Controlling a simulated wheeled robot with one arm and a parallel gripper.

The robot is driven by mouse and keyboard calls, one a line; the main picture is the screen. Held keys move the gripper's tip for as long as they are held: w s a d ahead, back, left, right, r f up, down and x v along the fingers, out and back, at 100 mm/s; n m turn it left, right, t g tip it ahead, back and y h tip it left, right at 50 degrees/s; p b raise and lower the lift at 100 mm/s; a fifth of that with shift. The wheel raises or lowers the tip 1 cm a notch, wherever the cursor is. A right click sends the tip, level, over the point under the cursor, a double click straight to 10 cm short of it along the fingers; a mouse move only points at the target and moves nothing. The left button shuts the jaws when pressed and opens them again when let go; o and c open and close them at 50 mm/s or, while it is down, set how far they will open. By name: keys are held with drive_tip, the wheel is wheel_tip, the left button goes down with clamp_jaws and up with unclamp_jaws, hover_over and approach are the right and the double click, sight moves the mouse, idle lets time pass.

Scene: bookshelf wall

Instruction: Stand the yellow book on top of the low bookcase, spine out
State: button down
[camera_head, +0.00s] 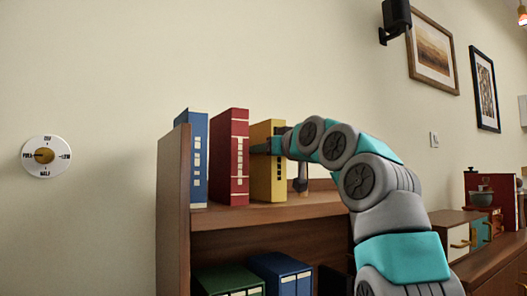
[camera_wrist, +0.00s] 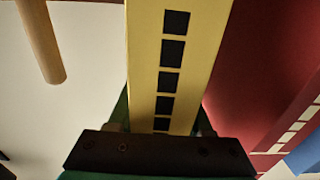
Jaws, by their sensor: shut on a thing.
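The yellow book (camera_head: 267,165) stands upright on the top of the low bookcase (camera_head: 270,215), just right of a red book. Its spine with dark squares faces out toward me. My gripper (camera_head: 275,146) is shut on the yellow book at its right and spine side. In the wrist view the yellow spine (camera_wrist: 178,65) fills the middle, between the fingers of my gripper (camera_wrist: 160,135). The book's base looks level with the bases of the books beside it, but I cannot tell for certain that it touches the board.
A red book (camera_head: 231,155) and a blue book (camera_head: 194,160) stand to the left, against the bookcase's side panel (camera_head: 174,210). A wooden peg-like thing (camera_head: 304,183) is right of the yellow book. Green (camera_head: 228,279) and blue (camera_head: 281,272) binders sit below. A round dial (camera_head: 46,156) is on the wall.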

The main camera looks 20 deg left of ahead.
drive_tip(key=shift+c, duration=1.2)
unclamp_jaws()
drive_tip(key=shift+f, duration=0.1)
drive_tip(key=b+v, duration=0.4)
drive_tip(key=v, duration=0.4)
